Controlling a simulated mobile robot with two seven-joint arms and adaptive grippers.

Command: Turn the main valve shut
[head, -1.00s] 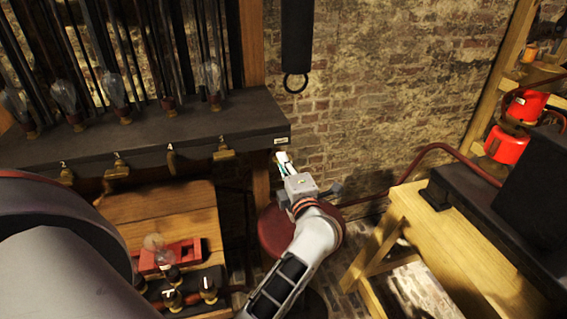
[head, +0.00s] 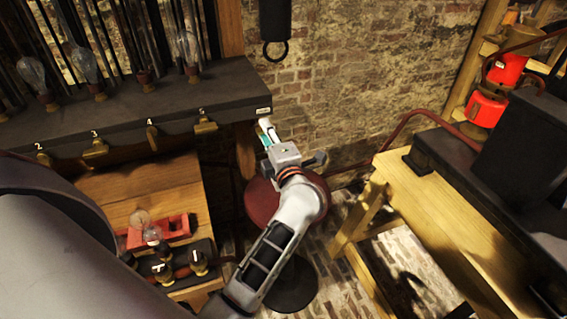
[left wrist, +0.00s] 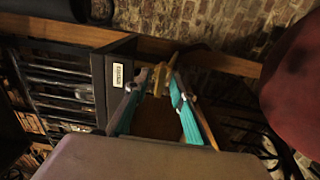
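A brass valve piece (left wrist: 158,80) shows in the left wrist view beside a small lettered plate (left wrist: 117,76) on the dark bench end. I take it for the main valve. In the head view the plate (head: 263,110) marks the bench's right end, and my gripper hides the valve there. My left gripper (head: 267,130) is right below and in front of this end. In the left wrist view its teal-padded fingers (left wrist: 158,95) stand apart, with the brass piece between or just beyond their tips. Contact cannot be told. My right gripper is not in view.
Several numbered brass valves, such as one (head: 204,124), line the bench front (head: 120,132). Glass bulbs (head: 186,46) stand on top. A round red stool (head: 262,204) is under my arm. A wooden table (head: 440,230) stands right. A small wooden table (head: 150,192) holds a red holder.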

